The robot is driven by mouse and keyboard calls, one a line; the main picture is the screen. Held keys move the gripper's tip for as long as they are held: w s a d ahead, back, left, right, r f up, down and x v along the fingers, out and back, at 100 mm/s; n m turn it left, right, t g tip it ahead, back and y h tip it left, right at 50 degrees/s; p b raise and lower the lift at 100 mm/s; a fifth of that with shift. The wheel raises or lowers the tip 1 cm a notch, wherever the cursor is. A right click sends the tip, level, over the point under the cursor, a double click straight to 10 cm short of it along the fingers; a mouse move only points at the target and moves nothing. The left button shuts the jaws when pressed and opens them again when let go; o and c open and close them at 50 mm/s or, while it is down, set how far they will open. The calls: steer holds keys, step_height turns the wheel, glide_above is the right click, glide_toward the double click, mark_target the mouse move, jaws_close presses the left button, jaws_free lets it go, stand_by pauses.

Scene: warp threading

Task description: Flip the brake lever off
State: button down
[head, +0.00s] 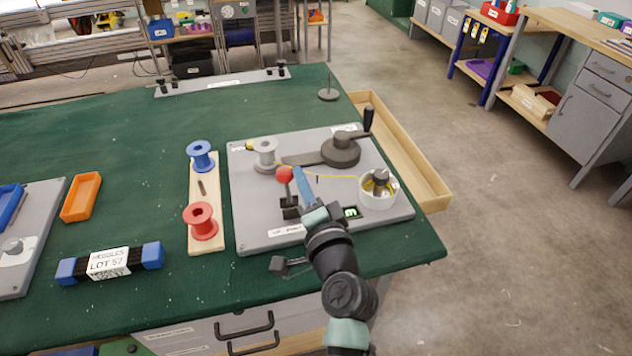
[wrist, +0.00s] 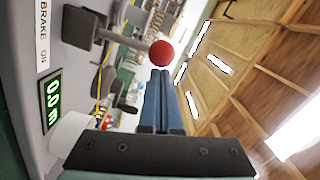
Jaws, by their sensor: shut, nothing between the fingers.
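The brake lever has a red ball knob (head: 285,174) on a stem rising from a dark base (head: 291,206) on the grey winding board (head: 250,220). In the wrist view the red knob (wrist: 161,53) is just beyond the tips of my gripper (wrist: 163,75), with its stem running left to its base. A label beside the base reads "BRAKE ON" (wrist: 43,32). My gripper (head: 299,172) has blue fingers, shut and empty, close beside the knob on its right in the head view. I cannot tell whether they touch the knob.
A green display (wrist: 52,102) shows a reading. The board also carries a grey spool (head: 265,152), a crank (head: 341,148) and a white cup (head: 378,192) with yellow thread running to it. Blue (head: 201,155) and red (head: 200,220) spools stand left of the board.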

mark_target(282, 177)
steer(key=a+n, duration=0.1)
steer(key=s+a+n, duration=0.1)
steer(key=a+n, duration=0.1)
steer(key=shift+s+a+f+n+b, duration=0.15)
steer(key=shift+a+n+b, duration=0.25)
steer(key=shift+a+n, duration=0.45)
steer(key=shift+d, duration=0.15)
